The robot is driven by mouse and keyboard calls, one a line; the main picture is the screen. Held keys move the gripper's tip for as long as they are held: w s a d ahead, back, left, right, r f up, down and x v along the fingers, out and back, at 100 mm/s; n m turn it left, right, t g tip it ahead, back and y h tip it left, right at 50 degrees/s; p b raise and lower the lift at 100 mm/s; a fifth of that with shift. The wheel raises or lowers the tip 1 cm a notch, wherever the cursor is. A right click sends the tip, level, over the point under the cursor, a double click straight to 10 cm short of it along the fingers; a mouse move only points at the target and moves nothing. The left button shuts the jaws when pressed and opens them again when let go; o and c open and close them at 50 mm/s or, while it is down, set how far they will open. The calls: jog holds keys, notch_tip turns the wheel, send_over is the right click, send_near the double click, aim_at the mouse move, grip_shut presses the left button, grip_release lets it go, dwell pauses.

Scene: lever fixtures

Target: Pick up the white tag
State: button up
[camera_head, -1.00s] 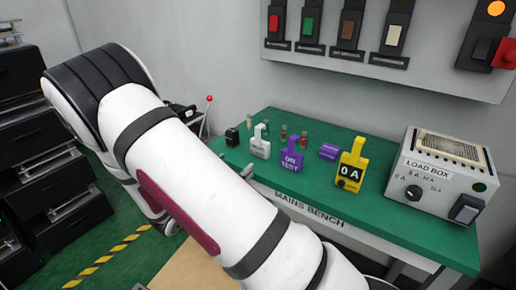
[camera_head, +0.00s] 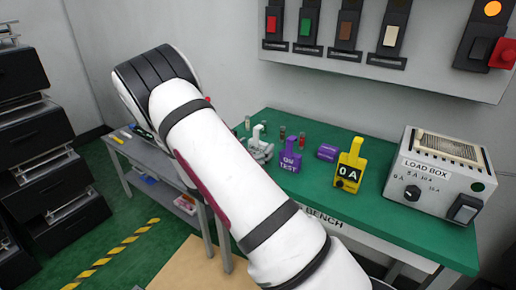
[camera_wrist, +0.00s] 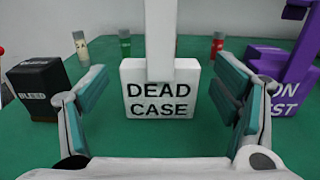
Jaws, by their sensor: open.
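The white tag (camera_wrist: 160,105), lettered "DEAD CASE", stands upright on the green bench in the wrist view, with a narrow white upper part rising out of the top of the picture. My gripper (camera_wrist: 163,100) is open, with one teal-padded finger on each side of the tag and gaps left and right. I cannot tell how far the tag reaches in between the fingers. In the head view the white tag (camera_head: 260,132) shows only in part, its lower part hidden by my gripper (camera_head: 258,153).
A black "BLEED" block (camera_wrist: 37,85) stands close left and a purple "ON TEST" tag (camera_wrist: 287,75) close right. Several small vials line up behind.

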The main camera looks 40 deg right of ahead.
jog(key=shift+w+d, duration=0.15)
jog(key=shift+d, duration=0.3)
jog(key=c, duration=1.2)
jog(key=shift+c, duration=0.2)
